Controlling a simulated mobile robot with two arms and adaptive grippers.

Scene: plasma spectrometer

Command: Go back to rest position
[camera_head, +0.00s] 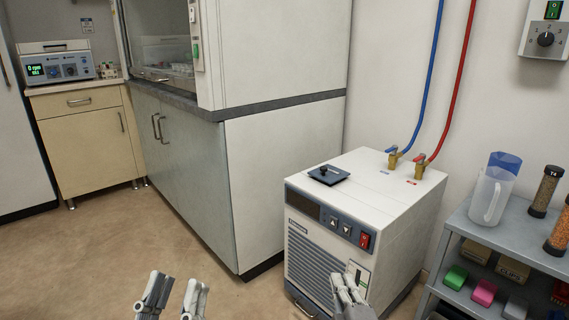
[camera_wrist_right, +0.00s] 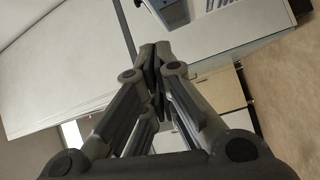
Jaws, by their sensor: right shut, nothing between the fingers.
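My left gripper (camera_head: 172,296) is at the bottom of the head view, left of centre. Its two fingers stand apart with nothing between them, over the bare floor. My right gripper (camera_head: 347,285) is at the bottom right of the head view, in front of the white chiller box (camera_head: 365,215) and covering part of its front panel. Its fingers are together. In the right wrist view the fingertips (camera_wrist_right: 154,55) meet and nothing is between them. I cannot tell whether the right gripper touches the chiller.
A fume hood cabinet (camera_head: 280,150) stands behind. Blue and red hoses (camera_head: 432,60) run to taps on the chiller. A grey shelf (camera_head: 520,258) with a clear jug (camera_head: 490,195) and coloured boxes is at right. Open floor (camera_head: 110,245) lies at left.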

